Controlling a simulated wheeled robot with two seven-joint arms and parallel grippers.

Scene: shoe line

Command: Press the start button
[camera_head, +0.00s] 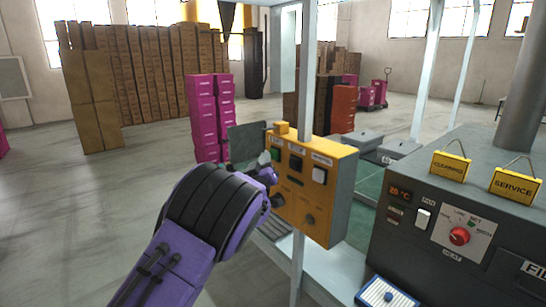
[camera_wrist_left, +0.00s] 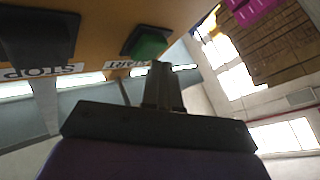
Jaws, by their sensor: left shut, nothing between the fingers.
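The yellow-orange control box (camera_head: 285,207) stands on a post in the head view, with a row of buttons along its upper face. The green start button (camera_head: 276,154) is at the left end of the row. In the wrist view the green button (camera_wrist_left: 149,43) sits in a dark housing beside an upside-down START label (camera_wrist_left: 126,64). My left gripper (camera_head: 265,159) is shut and empty, its tips close in front of the green button. Its fingers (camera_wrist_left: 161,72) point at the button's lower edge; whether they touch cannot be told. My right gripper is not in view.
A dark stop button (camera_wrist_left: 40,38) with a STOP label is beside the start button. A grey machine (camera_head: 430,185) with a red knob and yellow signs stands at right. Magenta boxes (camera_head: 210,115) and stacked brown cartons (camera_head: 130,75) are behind. The floor at left is clear.

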